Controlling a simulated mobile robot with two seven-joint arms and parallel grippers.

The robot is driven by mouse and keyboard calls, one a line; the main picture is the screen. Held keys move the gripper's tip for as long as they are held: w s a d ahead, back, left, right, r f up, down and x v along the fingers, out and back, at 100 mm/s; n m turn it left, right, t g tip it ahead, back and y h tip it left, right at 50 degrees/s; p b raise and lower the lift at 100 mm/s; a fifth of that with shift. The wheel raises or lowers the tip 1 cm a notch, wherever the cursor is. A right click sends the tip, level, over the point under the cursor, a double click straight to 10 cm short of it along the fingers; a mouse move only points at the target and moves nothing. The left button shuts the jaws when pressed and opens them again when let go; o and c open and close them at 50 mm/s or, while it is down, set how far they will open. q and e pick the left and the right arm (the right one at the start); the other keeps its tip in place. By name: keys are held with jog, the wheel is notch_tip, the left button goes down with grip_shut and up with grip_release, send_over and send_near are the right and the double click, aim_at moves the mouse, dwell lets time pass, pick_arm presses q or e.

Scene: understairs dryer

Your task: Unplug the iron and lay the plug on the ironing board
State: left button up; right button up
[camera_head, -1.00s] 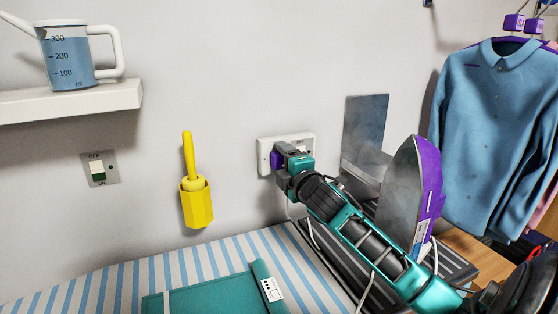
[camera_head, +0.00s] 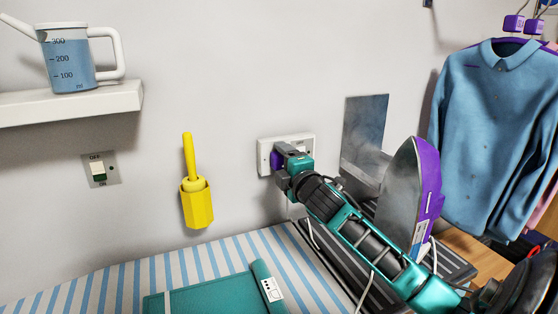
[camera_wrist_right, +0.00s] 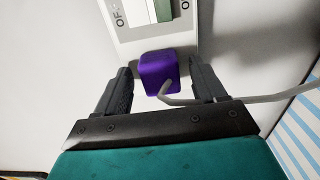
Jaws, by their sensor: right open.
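The purple plug (camera_head: 277,160) sits in the white wall socket (camera_head: 265,146), with its grey cord leaving to the right in the wrist view. In the right wrist view the plug (camera_wrist_right: 159,73) lies between the two fingers of my right gripper (camera_wrist_right: 160,88), which is open around it. A gap shows on both sides of the plug. The iron (camera_head: 428,185), with a purple body and metal soleplate, stands upright on the dark rest at the end of the striped ironing board (camera_head: 215,264). My right arm partly hides the rest. My left gripper is not in view.
A metal plate (camera_head: 364,130) is on the wall behind the iron. A shelf (camera_head: 70,105) with a jug is at upper left, and blue shirts hang at right.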

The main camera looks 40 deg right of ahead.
jog(key=shift+p, duration=0.3)
dwell(0.5)
jog(key=shift+c, duration=0.4)
grip_shut()
dwell(0.3)
jog(key=shift+s, duration=0.1)
jog(key=shift+p+v, duration=1.15)
jog(key=shift+v, duration=1.75)
jog(key=shift+f, duration=0.1)
